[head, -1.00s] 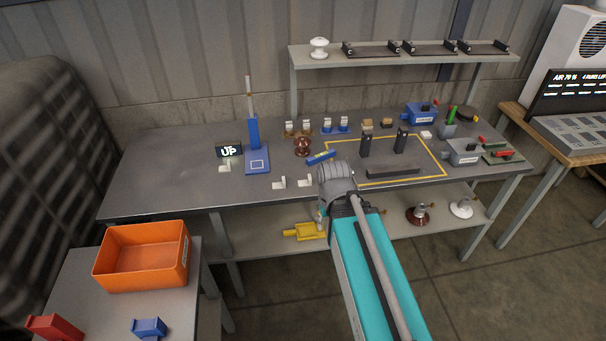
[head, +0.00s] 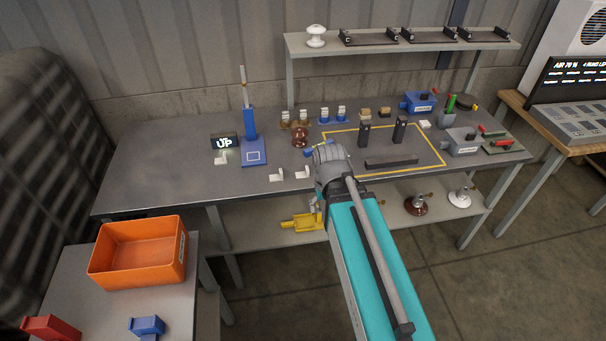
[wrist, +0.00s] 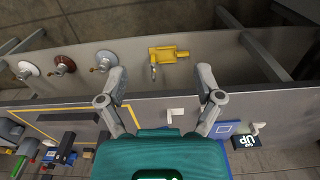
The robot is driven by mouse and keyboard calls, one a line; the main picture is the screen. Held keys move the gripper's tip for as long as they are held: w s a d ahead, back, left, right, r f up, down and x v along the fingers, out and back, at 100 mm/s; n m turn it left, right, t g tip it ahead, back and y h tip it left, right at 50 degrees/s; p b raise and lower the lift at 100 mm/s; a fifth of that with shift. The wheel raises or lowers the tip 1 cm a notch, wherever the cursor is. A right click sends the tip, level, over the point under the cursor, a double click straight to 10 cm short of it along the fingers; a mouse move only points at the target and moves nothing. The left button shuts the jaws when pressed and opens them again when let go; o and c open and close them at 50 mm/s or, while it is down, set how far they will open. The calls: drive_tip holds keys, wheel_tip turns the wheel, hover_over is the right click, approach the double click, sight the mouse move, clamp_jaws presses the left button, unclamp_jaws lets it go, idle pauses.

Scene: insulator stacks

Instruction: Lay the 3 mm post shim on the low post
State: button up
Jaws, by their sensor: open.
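Two dark upright posts stand inside the yellow outline on the bench, a left post (head: 364,135) and a right post (head: 400,130). I cannot tell which is the low one. Small pale L-shaped pieces lie near the bench's front edge, one left (head: 277,175) and one right (head: 302,173); another (head: 221,159) lies by the UP sign. No thickness marking is readable, so I cannot say which, if any, is the 3 mm shim. My gripper (wrist: 161,72) is open and empty in the wrist view, with one pale piece (wrist: 175,115) seen between its fingers.
A blue stand (head: 251,140) and the UP sign (head: 224,142) are at left. A dark bar (head: 391,162) lies in front of the posts. A yellow tool (head: 302,222) is on the lower shelf. An orange bin (head: 138,252) stands front left.

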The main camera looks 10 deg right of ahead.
drive_tip(key=w+m, duration=0.9)
drive_tip(key=w, duration=0.6)
drive_tip(key=r+m+p, duration=0.1)
drive_tip(key=m, duration=0.7)
hover_over(307, 168)
drive_tip(key=shift+s+d, duration=0.1)
drive_tip(key=shift+d, duration=0.05)
drive_tip(key=shift+f, duration=0.1)
wheel_tip(307, 168, down, 8)
drive_tip(key=b, duration=0.8)
drive_tip(key=shift+f+b, duration=0.2)
drive_tip(key=shift+b, duration=0.1)
drive_tip(key=shift+f, duration=0.15)
wheel_tip(307, 168, down, 5)
drive_tip(key=b, duration=0.5)
clamp_jaws()
